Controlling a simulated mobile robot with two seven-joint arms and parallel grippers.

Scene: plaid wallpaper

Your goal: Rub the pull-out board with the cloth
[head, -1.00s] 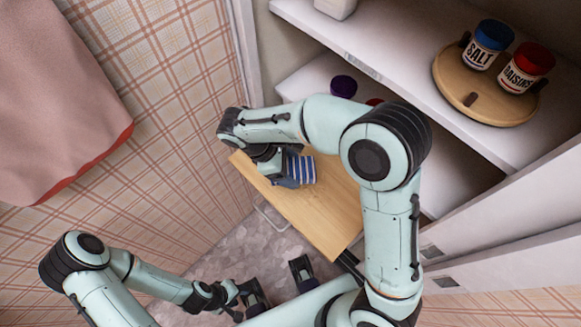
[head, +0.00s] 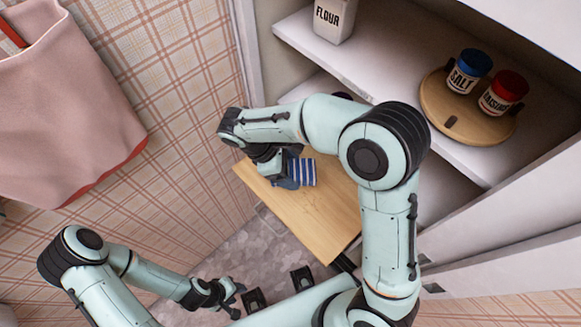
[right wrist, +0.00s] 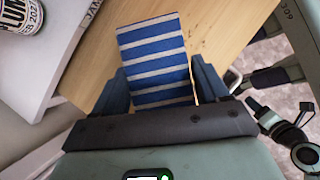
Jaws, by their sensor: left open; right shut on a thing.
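The pull-out board (head: 318,222) is a light wooden slab sticking out below the shelves; it also fills much of the right wrist view (right wrist: 225,22). The cloth (head: 307,173) has blue and white stripes. My right gripper (head: 288,172) is shut on it above the board's far-left part. In the right wrist view the cloth (right wrist: 155,50) stands out beyond the fingers over the board; I cannot tell whether it touches the wood. My left gripper (head: 277,289) is open and empty, low in front of the board. My right arm hides part of the board.
A shelf holds a round wooden tray (head: 487,130) with a salt jar (head: 468,72) and a red-lidded jar (head: 503,93). A flour container (head: 334,18) stands further left. A pink cloth item (head: 75,110) hangs by the plaid wall (head: 170,110).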

